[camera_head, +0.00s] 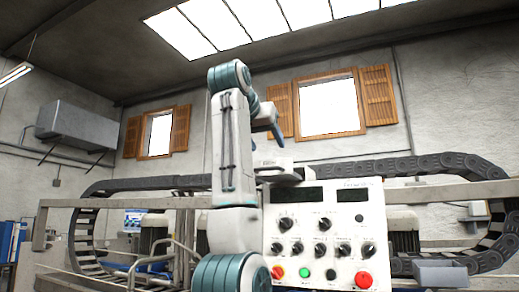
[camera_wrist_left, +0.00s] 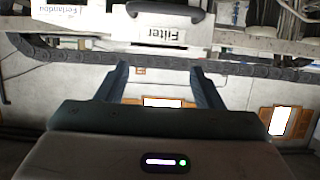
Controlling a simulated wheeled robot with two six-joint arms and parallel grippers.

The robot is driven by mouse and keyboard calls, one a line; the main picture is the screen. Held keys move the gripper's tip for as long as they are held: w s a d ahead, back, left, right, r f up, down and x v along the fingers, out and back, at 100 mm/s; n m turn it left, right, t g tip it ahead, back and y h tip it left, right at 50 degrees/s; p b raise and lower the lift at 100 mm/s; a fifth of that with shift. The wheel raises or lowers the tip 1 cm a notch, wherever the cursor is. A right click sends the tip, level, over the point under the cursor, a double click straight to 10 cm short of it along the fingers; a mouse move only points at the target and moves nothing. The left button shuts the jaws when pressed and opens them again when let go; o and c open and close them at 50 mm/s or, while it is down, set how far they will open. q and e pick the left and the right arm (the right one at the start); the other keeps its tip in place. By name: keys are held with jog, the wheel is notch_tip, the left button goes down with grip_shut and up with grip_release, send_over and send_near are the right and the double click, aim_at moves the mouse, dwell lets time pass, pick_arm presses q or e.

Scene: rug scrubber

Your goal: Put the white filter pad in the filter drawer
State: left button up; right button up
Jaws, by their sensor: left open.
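The filter drawer (camera_wrist_left: 163,36), marked "Filter", shows in the left wrist view with a dark handle (camera_wrist_left: 165,12). In the head view a small pale block that looks like this drawer (camera_head: 280,175) sits just above the control panel; I cannot tell whether it is open. My left gripper (camera_head: 277,136) is above it, fingers pointing down. I cannot make out the white filter pad. My right gripper is not in view.
A white control panel (camera_head: 323,229) with knobs and buttons stands in front, partly behind my left arm. A black cable chain (camera_head: 405,167) runs along the machine behind. A small grey box (camera_head: 441,274) is at lower right. Metal rails cross both sides.

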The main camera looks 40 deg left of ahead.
pick_arm(q)
jog(key=v, duration=0.3)
jog(key=shift+s, duration=0.15)
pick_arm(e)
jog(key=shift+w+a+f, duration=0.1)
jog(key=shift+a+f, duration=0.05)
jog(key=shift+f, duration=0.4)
pick_arm(q)
jog(key=shift+w, duration=0.2)
jog(key=shift+s, duration=0.15)
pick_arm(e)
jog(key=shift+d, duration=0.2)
